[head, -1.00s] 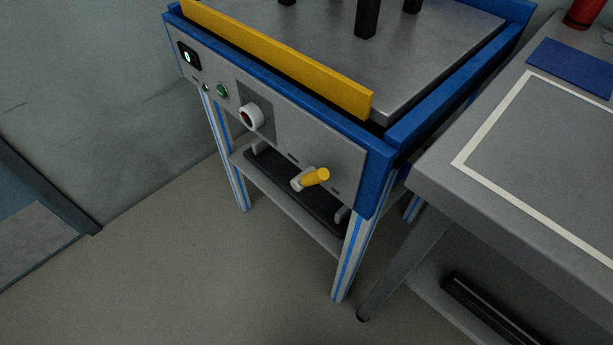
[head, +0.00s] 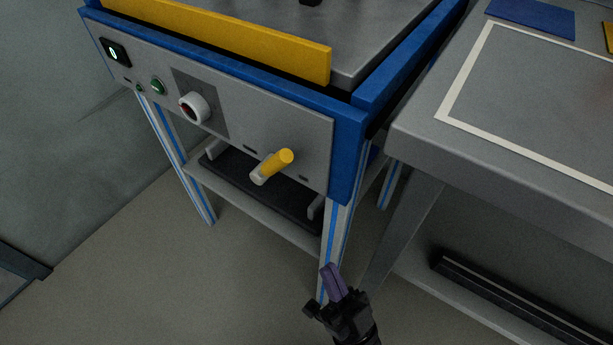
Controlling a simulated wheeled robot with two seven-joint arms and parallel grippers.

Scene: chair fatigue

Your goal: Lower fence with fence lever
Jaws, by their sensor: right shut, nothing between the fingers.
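The yellow fence (head: 225,36) stands raised along the front edge of the machine's grey top. The fence lever (head: 273,165) has a yellow grip on a light mount and sticks out of the grey front panel, its grip tilted up to the right. My right gripper (head: 332,280) is at the bottom of the head view, below and to the right of the lever and apart from it. Its purplish fingers are shut with nothing between them. It shows in front of the machine's front right leg. My left gripper is not in view.
The blue-edged machine (head: 347,140) has a white knob (head: 194,107), a green button (head: 158,86) and a switch (head: 116,52) on its panel. A grey table (head: 415,139) stands close at the right. The floor (head: 150,290) in front is clear.

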